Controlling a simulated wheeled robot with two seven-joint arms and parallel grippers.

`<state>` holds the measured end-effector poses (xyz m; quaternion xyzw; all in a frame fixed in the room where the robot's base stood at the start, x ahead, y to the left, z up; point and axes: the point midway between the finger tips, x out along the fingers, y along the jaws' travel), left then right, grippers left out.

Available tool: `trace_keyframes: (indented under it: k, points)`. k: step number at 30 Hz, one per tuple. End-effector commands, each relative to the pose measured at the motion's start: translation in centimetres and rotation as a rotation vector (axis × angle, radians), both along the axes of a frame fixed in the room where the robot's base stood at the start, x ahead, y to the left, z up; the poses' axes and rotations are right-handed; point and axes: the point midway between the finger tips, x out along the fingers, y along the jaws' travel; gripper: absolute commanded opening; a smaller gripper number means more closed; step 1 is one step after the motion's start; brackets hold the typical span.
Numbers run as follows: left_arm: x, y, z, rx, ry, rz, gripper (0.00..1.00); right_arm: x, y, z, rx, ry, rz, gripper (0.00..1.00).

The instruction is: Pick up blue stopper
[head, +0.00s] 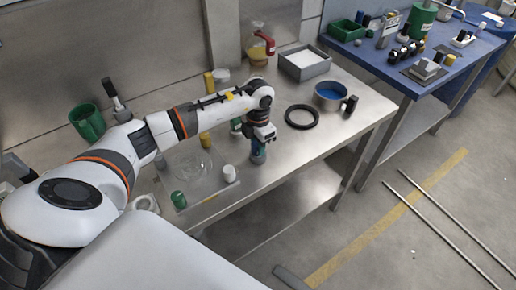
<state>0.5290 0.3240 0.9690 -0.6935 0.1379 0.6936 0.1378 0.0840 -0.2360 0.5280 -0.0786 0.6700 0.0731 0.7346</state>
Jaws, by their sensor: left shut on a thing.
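My left gripper (259,138) reaches over the steel bench from the left and points down near its front edge. It is shut on the small blue stopper (258,153), which shows just below the fingers. The stopper is small in this view and partly hidden by the fingers. I cannot tell whether it touches the bench top. My right gripper is not in view.
A white cylinder (229,173), a green cylinder (178,199) and a clear glass vessel (192,165) stand left of the gripper. A black ring (301,117), a blue-lined bowl (329,96) and a grey tray (304,64) are to the right. Bare bench lies between.

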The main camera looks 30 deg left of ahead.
Motion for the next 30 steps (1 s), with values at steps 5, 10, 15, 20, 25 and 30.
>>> trace_keyframes:
  k: [5, 10, 15, 20, 25, 30]
  points:
    - [0.0, 0.0, 0.7, 0.001, -0.001, 0.000, 0.00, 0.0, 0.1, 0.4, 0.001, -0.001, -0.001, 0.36]
    - [0.0, 0.0, 1.2, 0.001, -0.001, 0.001, 0.00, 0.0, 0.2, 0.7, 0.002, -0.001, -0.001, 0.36]
    - [0.0, 0.0, 1.7, 0.001, -0.001, 0.001, 0.00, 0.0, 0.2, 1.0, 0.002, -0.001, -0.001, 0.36]
    - [0.0, 0.0, 1.9, 0.000, 0.000, 0.000, 0.00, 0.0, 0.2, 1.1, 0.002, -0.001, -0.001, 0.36]
    - [0.0, 0.0, 2.4, 0.000, 0.000, 0.000, 0.00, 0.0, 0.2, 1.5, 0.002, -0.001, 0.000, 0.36]
    - [0.0, 0.0, 3.4, 0.000, 0.000, 0.000, 0.00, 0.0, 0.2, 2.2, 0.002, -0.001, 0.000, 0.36]
